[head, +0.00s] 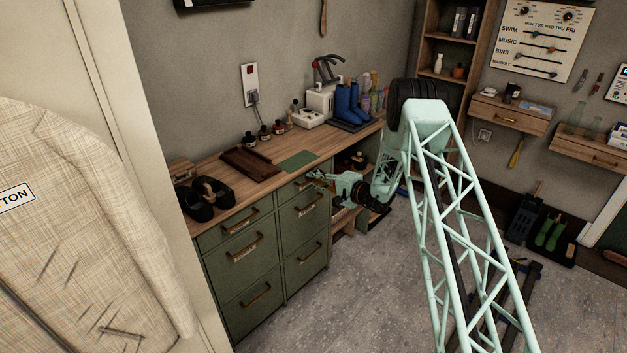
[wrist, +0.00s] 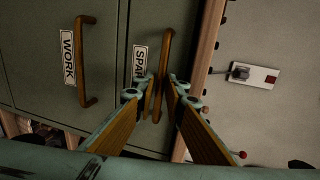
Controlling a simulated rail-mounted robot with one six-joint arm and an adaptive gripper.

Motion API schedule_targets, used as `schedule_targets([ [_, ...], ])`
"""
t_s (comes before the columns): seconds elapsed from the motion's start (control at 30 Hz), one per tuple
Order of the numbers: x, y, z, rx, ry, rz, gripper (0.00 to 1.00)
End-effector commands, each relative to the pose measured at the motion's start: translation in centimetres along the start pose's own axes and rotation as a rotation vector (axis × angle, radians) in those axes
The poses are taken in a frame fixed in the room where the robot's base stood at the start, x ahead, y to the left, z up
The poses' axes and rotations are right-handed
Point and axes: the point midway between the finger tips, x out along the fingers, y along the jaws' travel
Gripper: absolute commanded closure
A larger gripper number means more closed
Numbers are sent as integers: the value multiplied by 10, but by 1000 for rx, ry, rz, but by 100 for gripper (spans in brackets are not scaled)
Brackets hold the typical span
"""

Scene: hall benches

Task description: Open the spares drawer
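The spares drawer (wrist: 146,22) has a dark green front, a label reading "SPA" with the rest hidden, and a brown bar handle (wrist: 168,48). In the head view it is the top right drawer (head: 288,192) of the green cabinet, and its front looks flush and closed. My gripper (wrist: 162,93) is at this handle, one finger on each side of the bar. The fingers stand apart, and a gap seems to show beside the bar. In the head view my gripper (head: 318,178) reaches the drawer front from the right; it partly hides the handle.
The wooden benchtop (head: 225,188) above holds black headphones (head: 208,197), a brown tray (head: 250,163) and a green mat (head: 298,160). The grey floor (head: 340,290) before the cabinet is clear.

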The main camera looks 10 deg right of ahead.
Motion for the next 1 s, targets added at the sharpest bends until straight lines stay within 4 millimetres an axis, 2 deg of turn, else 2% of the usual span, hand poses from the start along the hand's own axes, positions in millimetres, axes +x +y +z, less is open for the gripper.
schedule_targets([
  [0.2, 0, 0, 0, 0, 0, 0, 89],
  [0.33, 0, 0, 0, 0, 0, 0, 100],
  [0.67, -2, 1, 0, 0, 0, 0, 100],
  [0.87, -16, 4, -1, 0, 0, 0, 100],
  [1.0, -37, 9, -1, 1, 1, 0, 100],
])
